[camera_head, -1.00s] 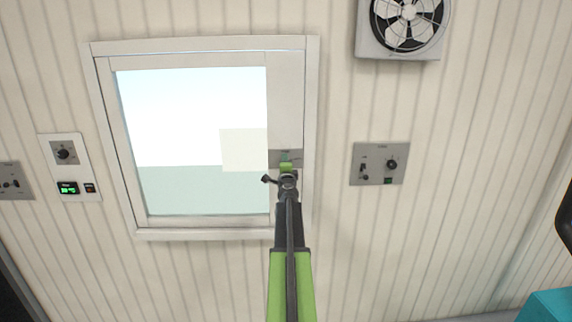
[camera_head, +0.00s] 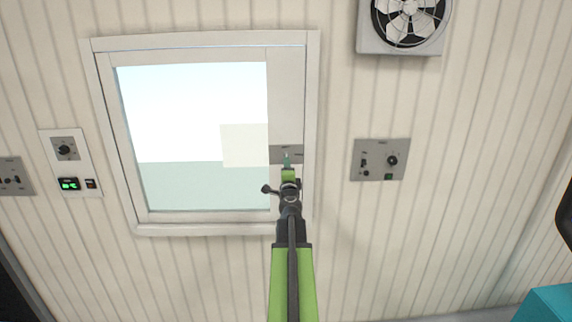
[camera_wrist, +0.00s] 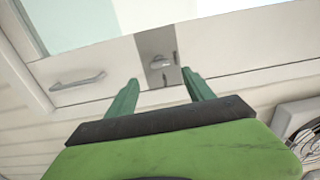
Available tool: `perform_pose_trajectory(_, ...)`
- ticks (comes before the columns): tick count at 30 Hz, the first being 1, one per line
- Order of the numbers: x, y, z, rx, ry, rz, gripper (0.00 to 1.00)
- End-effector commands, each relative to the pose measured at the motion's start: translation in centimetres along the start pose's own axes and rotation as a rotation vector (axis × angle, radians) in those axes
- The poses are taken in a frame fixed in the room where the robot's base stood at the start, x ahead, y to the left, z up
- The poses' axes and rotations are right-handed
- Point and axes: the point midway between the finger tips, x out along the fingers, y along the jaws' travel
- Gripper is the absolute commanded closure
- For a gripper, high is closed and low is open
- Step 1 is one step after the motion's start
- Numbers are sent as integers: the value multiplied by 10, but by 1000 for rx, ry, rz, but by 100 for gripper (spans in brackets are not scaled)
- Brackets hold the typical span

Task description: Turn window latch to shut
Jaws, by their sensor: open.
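The window (camera_head: 195,135) has a white frame and is set in the ribbed wall. A grey latch plate (camera_head: 275,153) sits on the frame's right side in the head view, partly hidden by my gripper. In the wrist view the latch plate (camera_wrist: 152,42) bears a small metal latch knob (camera_wrist: 160,63), just beyond my fingertips. My gripper (camera_head: 287,158) is in front of the plate. In the wrist view my gripper (camera_wrist: 158,76) is open, its two green fingers apart and nothing between them. The latch appears between the fingertips; I cannot tell whether they touch it.
A pale bar handle (camera_wrist: 78,80) is on the frame left of the latch in the wrist view. A grey switch panel (camera_head: 379,160) is right of the window, with a fan (camera_head: 405,22) above it. A white control panel (camera_head: 70,162) is to the left.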

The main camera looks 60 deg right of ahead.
Motion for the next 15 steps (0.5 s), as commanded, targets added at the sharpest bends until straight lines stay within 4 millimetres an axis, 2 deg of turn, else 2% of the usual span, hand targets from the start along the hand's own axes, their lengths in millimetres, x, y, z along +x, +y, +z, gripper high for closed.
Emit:
perform_pose_trajectory(1,-20,0,0,0,0,0,39)
perform_pose_trajectory(6,-55,0,0,0,0,0,39)
perform_pose_trajectory(10,-69,0,0,0,0,0,39)
perform_pose_trajectory(15,-74,0,0,0,0,0,39)
